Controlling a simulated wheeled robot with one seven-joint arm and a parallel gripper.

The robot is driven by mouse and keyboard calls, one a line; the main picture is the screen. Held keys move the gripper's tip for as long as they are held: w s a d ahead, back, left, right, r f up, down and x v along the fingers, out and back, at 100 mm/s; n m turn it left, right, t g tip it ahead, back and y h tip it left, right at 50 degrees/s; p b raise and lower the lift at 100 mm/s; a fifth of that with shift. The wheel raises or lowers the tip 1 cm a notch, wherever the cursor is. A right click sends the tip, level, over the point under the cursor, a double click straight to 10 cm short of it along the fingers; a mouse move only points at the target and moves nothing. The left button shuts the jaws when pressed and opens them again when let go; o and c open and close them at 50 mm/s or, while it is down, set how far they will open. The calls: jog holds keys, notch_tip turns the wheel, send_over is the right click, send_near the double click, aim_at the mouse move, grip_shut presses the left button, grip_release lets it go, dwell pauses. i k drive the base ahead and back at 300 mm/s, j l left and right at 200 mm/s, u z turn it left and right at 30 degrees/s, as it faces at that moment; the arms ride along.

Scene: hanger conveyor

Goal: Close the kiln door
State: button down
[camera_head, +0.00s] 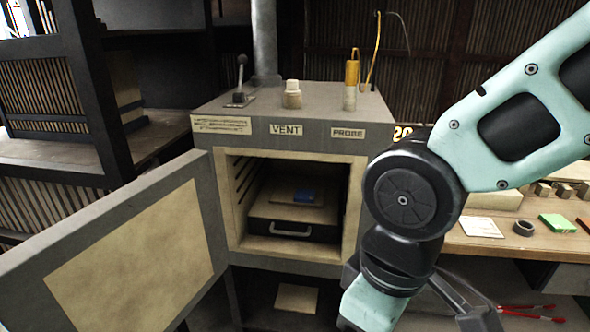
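The kiln (270,142) is a grey box with a pale lined chamber and labels reading VENT and PROBE. Its door (135,260) stands wide open, swung out to the left, with its pale inner panel facing me.
On the kiln top stand a lever (240,80), a pale knob (292,95), a yellow-topped probe (351,78) and a flue pipe (264,40). A workbench (470,242) with a green block (557,223) is at right. A dark slatted rack (75,90) is at left.

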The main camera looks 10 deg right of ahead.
aim_at(140, 257)
jog(key=k+l+u, duration=0.15)
jog(key=l, duration=0.3)
jog(key=k+l+u, duration=0.15)
jog(key=k+l, duration=0.2)
jog(key=i+j+u, duration=0.2)
jog(key=j, duration=0.3)
jog(key=i+j+u, duration=0.2)
jog(key=i+j, duration=0.2)
